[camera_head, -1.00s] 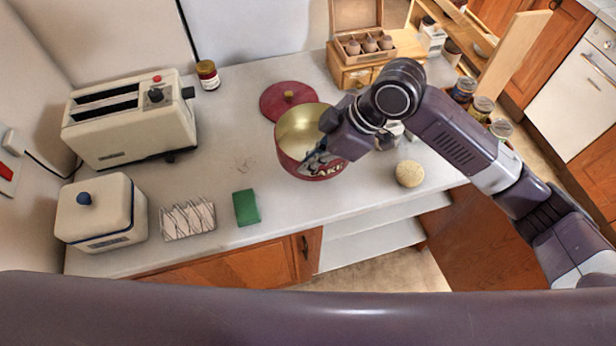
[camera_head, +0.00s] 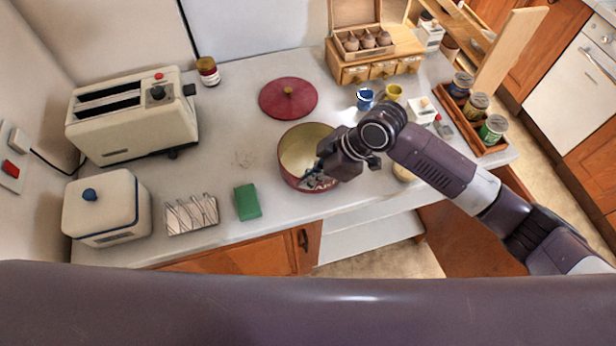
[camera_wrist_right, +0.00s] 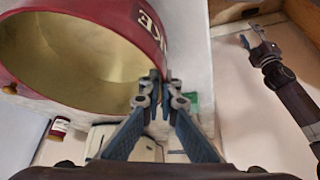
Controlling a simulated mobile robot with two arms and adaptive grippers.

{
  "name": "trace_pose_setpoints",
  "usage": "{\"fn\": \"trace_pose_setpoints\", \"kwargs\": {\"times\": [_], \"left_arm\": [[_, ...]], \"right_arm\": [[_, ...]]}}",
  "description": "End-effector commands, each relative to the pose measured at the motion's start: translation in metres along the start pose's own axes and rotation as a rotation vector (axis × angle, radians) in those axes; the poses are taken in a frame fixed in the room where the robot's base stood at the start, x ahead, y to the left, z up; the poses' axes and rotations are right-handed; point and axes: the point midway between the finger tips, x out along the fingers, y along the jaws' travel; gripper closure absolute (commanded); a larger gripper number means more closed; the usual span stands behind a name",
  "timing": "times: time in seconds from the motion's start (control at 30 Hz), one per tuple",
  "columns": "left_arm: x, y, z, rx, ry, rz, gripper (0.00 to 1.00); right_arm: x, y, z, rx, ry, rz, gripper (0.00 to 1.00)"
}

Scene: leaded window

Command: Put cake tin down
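The cake tin (camera_head: 291,172) is a round, open red tin with a gold inside, upright at the middle front of the counter. I cannot tell whether its base touches the counter. My right gripper (camera_head: 318,178) is at its right front rim. In the right wrist view the fingers (camera_wrist_right: 163,88) are closed on the wall of the tin (camera_wrist_right: 85,20), and part of its lettering shows. The tin looks empty. The red lid with a gold knob (camera_head: 288,100) lies behind it. My left gripper (camera_wrist_right: 249,34) shows small in the right wrist view, fingers apart, holding nothing.
A green block (camera_head: 247,202), a wire rack (camera_head: 190,214), a cream box (camera_head: 107,205) and a toaster (camera_head: 130,120) stand left. Blue (camera_head: 365,99) and yellow (camera_head: 393,92) cups and a jar tray (camera_head: 477,137) are right. Clear counter lies left of the tin.

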Motion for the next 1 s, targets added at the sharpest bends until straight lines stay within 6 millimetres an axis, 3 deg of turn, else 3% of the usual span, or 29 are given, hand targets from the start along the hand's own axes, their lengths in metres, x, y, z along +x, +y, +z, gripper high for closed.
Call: {"fn": "trace_pose_setpoints", "kwargs": {"times": [0.2, 0.57, 0.67, 1.0], "left_arm": [[0.000, -0.001, 0.000, 0.000, 0.000, -0.001, 0.60], [0.001, -0.003, 0.001, 0.001, -0.001, -0.003, 0.60], [0.005, -0.003, 0.001, 0.001, -0.001, -0.003, 0.60], [0.022, -0.003, 0.003, 0.001, -0.001, -0.003, 0.60]], "right_arm": [[0.001, 0.000, 0.000, 0.000, 0.000, -0.001, 0.78], [-0.005, 0.001, -0.001, -0.001, 0.000, 0.001, 0.78], [-0.018, 0.001, 0.000, -0.002, 0.001, 0.003, 0.78], [-0.089, 0.001, 0.000, -0.002, -0.001, 0.004, 0.78]]}}
